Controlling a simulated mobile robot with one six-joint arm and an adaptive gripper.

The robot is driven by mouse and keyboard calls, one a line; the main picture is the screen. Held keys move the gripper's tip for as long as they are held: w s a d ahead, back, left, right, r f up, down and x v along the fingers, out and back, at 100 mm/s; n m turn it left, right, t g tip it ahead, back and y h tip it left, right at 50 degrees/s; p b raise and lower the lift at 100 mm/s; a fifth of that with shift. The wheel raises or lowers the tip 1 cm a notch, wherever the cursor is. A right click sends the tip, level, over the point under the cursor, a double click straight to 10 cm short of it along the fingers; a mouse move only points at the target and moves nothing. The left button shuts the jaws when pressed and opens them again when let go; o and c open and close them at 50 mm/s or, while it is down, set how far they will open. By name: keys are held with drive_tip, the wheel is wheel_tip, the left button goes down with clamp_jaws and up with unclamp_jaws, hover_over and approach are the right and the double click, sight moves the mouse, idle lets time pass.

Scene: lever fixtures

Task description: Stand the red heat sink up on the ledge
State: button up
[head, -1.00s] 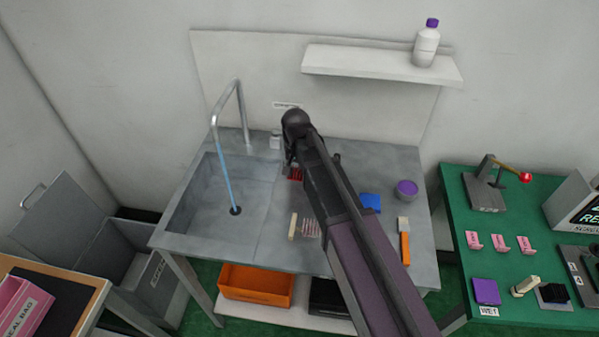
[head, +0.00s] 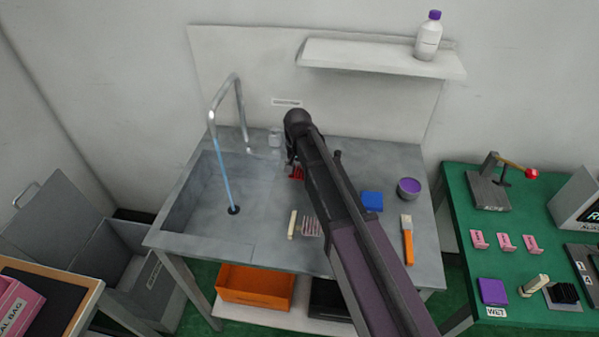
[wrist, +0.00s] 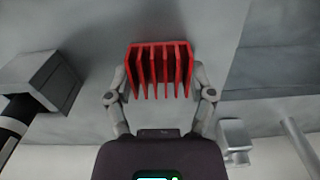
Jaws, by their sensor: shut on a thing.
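The red heat sink (wrist: 160,68) is in my gripper (wrist: 160,85), with a finger on each side of it and its fins toward the wrist camera. In the head view a small red part of the heat sink (head: 296,173) shows beside my gripper, over the back of the steel sink counter; my arm hides the rest. A white wall ledge (head: 375,58) is above the counter, with a white bottle with a purple cap (head: 428,38) at its right end. Whether the heat sink touches the counter cannot be told.
The sink basin with a tap (head: 240,110) is at the left. A blue block (head: 372,201), a purple-topped pot (head: 409,187) and an orange-handled brush (head: 407,240) lie to the right. The ledge's left and middle are clear.

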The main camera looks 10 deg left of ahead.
sight(299, 169)
drive_tip(key=shift+f, duration=0.25)
drive_tip(key=o, duration=1.1)
drive_tip(key=shift+r, duration=0.1)
wheel_tip(299, 169, up, 14)
drive_tip(key=p, duration=1.3)
drive_tip(key=shift+d, duration=0.1)
idle(0.5)
drive_tip(key=s+d, duration=0.4)
drive_tip(key=d, duration=0.6)
drive_tip(key=s+d, duration=0.4)
drive_tip(key=d, duration=0.7)
drive_tip(key=s+d, duration=0.5)
drive_tip(key=d, duration=0.6)
drive_tip(key=shift+d, duration=0.25)
